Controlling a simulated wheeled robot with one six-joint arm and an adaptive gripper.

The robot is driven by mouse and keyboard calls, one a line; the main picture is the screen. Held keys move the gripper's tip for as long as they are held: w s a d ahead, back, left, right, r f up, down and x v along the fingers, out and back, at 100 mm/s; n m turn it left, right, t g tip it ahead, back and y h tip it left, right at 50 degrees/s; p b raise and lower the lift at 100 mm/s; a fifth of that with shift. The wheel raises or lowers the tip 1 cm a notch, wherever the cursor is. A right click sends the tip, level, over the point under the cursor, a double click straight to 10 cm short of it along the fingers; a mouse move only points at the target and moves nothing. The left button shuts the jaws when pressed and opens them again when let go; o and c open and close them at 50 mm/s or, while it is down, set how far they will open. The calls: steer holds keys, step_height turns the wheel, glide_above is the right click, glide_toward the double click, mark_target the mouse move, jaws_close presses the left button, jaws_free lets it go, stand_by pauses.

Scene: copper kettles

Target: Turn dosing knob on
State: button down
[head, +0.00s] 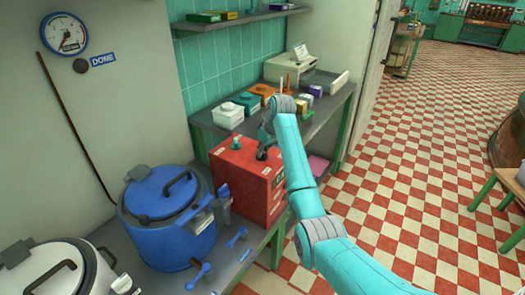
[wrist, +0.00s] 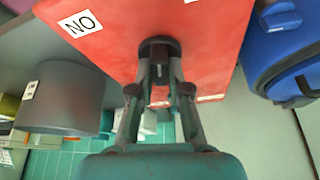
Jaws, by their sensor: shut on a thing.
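The red dosing box (head: 240,178) stands on the grey bench, left of my arm in the head view. In the wrist view its red face (wrist: 110,55) fills the upper middle and carries a white "ON" label (wrist: 81,24), seen upside down. A dark round knob (wrist: 160,44) sits on that face. My gripper (wrist: 160,72) is shut on the knob, its two fingers closing on it from either side. In the head view my gripper (head: 264,146) is at the top of the box, and my arm hides part of the knob. A small teal knob (head: 236,143) is also on the box.
A gauge (head: 64,34) hangs on the wall. The checkered floor to the right is open.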

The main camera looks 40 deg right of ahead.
steer(key=n+y, duration=0.1)
steer(key=n, duration=0.2)
steer(key=n+g+y, duration=0.1)
steer(key=n, duration=0.2)
steer(key=shift+d, duration=0.15)
steer(key=n, duration=0.3)
steer(key=n+g+y, duration=0.1)
steer(key=n, duration=0.1)
steer(key=shift+w+n+g+y, duration=0.1)
steer(key=shift+n+g+y, duration=0.2)
steer(key=shift+n, duration=0.1)
steer(key=c, duration=1.1)
jaws_free()
steer(key=shift+c, duration=0.2)
steer(key=shift+d, duration=0.1)
steer(key=v, duration=1.2)
steer(key=shift+w, duration=0.1)
